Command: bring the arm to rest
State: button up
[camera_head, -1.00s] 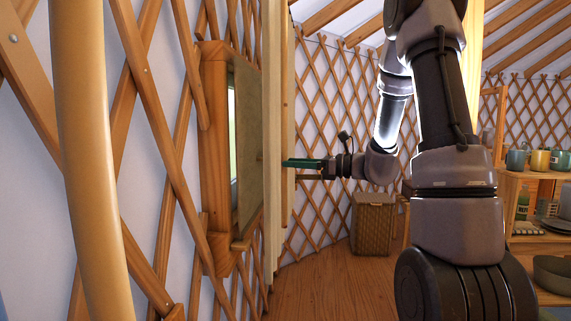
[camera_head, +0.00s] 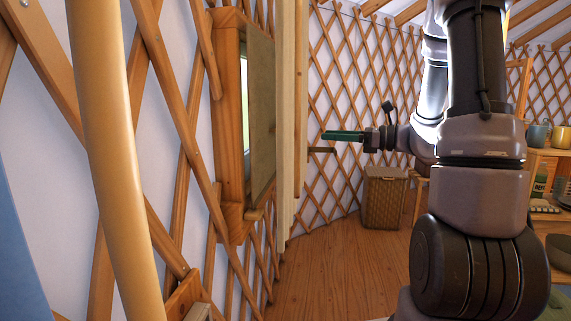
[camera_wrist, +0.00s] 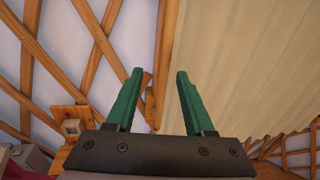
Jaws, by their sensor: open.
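My arm (camera_head: 480,140) stands at the right of the head view, bent, with the forearm reaching back to the left. My gripper (camera_head: 326,136) has green fingers and points left toward the cream curtain-like panel (camera_head: 285,120) by the wall opening. In the wrist view its two green fingers (camera_wrist: 158,75) stand apart with nothing between them. Beyond the fingers are the lattice and a pale pleated panel (camera_wrist: 240,60). I cannot tell how far the fingertips are from the panel.
A wooden-framed window (camera_head: 229,130) sits in the lattice wall at left, with a thick pole (camera_head: 105,150) in front. A wicker basket (camera_head: 385,200) stands on the floor behind my gripper. A shelf with mugs (camera_head: 538,135) is at far right. The wooden floor (camera_head: 335,275) is open between.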

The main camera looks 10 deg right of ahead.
jog(key=s+a+n+g+h, duration=0.6)
jog(key=s+n, duration=0.4)
jog(key=s, duration=0.3)
jog(key=s+d+r+n+t+h, duration=0.4)
jog(key=s+d+n+h, duration=0.2)
jog(key=n, duration=0.3)
jog(key=shift+s+r+n+t+h, duration=0.25)
jog(key=shift+s+t+h, duration=0.2)
jog(key=shift+h, duration=0.45)
dwell(0.4)
